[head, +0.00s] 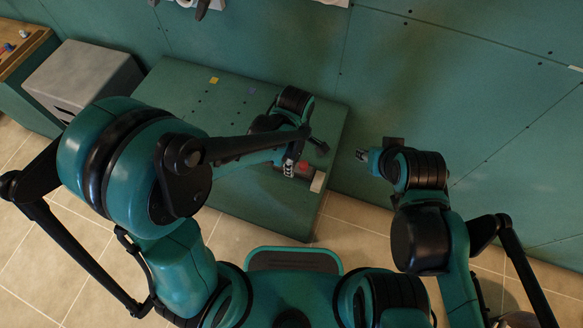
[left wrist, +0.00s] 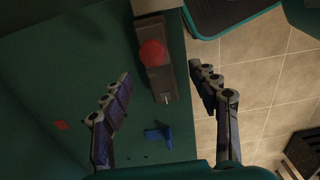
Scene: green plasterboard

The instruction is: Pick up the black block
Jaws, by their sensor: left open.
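My left gripper (head: 304,157) is open above the near right part of the green table (head: 190,105). In the left wrist view the two fingers of my left gripper (left wrist: 160,72) stand apart with nothing held between them. Beyond their tips lies a dark, elongated block-like piece (left wrist: 169,87) with a red round thing (left wrist: 152,52) on it and a pale end. In the head view the red thing (head: 305,166) and pale end (head: 318,181) show below the gripper. I cannot tell for sure whether this dark piece is the black block. My right gripper (head: 362,155) is right of the table; its jaw opening is unclear.
A small yellow piece (head: 214,80) and a blue piece (head: 252,91) lie farther back on the table. A blue piece (left wrist: 160,137) also shows in the left wrist view. A grey box (head: 85,75) stands left of the table. The green wall (head: 450,80) rises behind.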

